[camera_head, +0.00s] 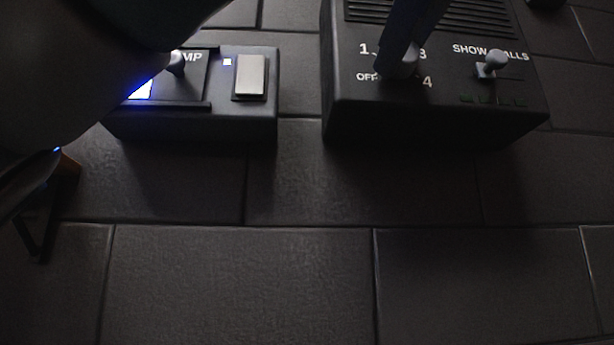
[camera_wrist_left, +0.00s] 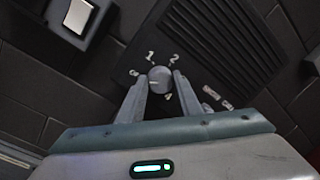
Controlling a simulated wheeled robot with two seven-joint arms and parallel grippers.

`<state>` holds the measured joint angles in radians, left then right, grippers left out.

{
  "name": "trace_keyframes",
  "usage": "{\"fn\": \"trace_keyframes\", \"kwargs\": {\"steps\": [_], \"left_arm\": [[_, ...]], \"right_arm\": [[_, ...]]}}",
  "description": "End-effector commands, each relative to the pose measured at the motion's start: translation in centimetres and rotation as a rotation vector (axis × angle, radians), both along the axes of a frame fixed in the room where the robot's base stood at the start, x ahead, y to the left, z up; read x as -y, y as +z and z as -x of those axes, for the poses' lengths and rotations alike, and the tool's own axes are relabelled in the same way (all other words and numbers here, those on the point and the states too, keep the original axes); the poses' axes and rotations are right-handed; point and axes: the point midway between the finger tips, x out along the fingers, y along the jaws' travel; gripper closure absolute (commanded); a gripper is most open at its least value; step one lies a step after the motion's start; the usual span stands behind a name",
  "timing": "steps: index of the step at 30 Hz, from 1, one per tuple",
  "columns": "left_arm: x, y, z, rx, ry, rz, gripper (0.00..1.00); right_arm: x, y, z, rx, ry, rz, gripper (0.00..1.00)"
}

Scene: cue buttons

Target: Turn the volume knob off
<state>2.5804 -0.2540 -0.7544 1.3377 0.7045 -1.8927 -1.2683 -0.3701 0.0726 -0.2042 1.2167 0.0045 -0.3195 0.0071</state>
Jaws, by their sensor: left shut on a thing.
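The volume knob (camera_wrist_left: 159,77) is a small grey round dial on a dark box (camera_head: 420,118), ringed by the marks OFF, 1, 2, 3 and 4. In the left wrist view it sits between the two fingertips of my left gripper (camera_wrist_left: 159,88), which is shut on it. In the head view my left gripper (camera_head: 402,62) comes down over the dial from above and hides most of the knob and the mark 2. I cannot tell which mark the knob points to. My right gripper is not in view.
On the same box, a small grey toggle (camera_head: 493,65) stands right of the dial, under a vented grille. A second dark box (camera_head: 200,125) to the left carries a light rocker switch (camera_head: 250,76), a small lever (camera_head: 176,62) and a lit blue-white patch.

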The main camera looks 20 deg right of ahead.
Motion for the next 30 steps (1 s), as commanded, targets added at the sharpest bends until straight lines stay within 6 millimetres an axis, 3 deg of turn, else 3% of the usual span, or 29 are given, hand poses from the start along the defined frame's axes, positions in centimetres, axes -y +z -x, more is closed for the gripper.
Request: {"fn": "trace_keyframes", "kwargs": {"steps": [8,9,11,23,30], "left_arm": [[0.0,0.1,0.0,0.001,-0.001,0.003,0.91],[0.0,0.1,0.0,0.001,-0.001,0.003,0.59],[0.0,0.1,0.0,0.001,0.0,0.003,0.5],[-0.1,0.0,0.3,0.001,-0.001,0.0,0.5],[-0.7,-0.3,2.4,0.003,0.0,0.001,0.5]], "right_arm": [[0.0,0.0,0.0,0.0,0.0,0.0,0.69],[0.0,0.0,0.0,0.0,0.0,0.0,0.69],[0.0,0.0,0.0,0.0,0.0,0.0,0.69],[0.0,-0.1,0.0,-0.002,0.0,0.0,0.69],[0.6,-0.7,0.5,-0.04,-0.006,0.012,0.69]]}}
